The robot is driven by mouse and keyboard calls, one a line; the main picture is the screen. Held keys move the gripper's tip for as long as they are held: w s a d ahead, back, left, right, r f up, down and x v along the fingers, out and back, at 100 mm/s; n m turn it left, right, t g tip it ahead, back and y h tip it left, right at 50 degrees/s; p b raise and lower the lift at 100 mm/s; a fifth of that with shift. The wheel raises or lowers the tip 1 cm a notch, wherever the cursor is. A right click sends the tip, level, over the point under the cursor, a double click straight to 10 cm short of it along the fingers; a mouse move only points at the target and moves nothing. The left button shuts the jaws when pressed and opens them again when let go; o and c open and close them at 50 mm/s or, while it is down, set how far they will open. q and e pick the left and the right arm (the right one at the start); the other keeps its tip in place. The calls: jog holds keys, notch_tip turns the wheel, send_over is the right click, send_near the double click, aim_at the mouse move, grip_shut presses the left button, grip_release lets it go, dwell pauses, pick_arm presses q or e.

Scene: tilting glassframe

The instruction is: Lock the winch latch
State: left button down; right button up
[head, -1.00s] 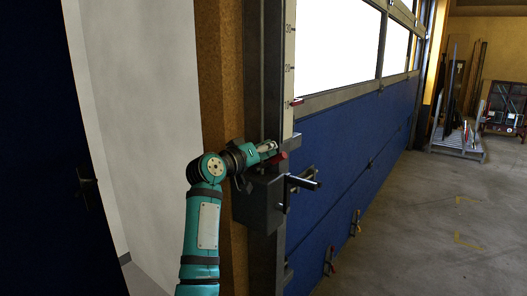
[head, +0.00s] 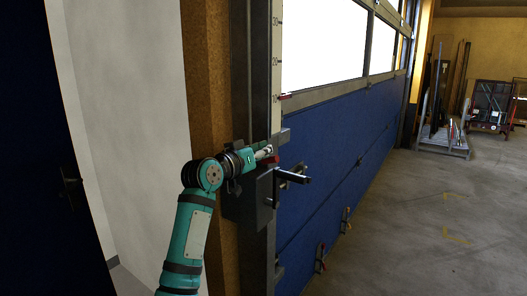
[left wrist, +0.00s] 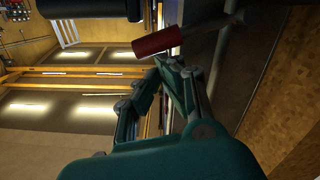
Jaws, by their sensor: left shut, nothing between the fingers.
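The winch is a dark grey box (head: 252,200) on the frame post beside the blue door, with a crank handle (head: 294,176) sticking out to the right. A small red latch handle (head: 274,160) shows at the top of the box. In the left wrist view the latch has a red grip (left wrist: 157,41) and a greyish shaft running up to the right. My left gripper (head: 268,150) is shut and empty, just above the red handle in the head view. Its fingertips (left wrist: 172,66) appear just below the red grip; whether they touch it cannot be told. My right gripper is out of view.
A large blue door panel (head: 330,145) with windows above stretches to the right. A scale strip (head: 276,60) runs up the post. Small red-handled levers (head: 320,258) sit low on the door. The concrete floor (head: 420,220) is clear; a cart (head: 445,140) stands far back.

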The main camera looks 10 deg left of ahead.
pick_arm(q)
jog(key=v, duration=1.2)
jog(key=shift+f, duration=0.1)
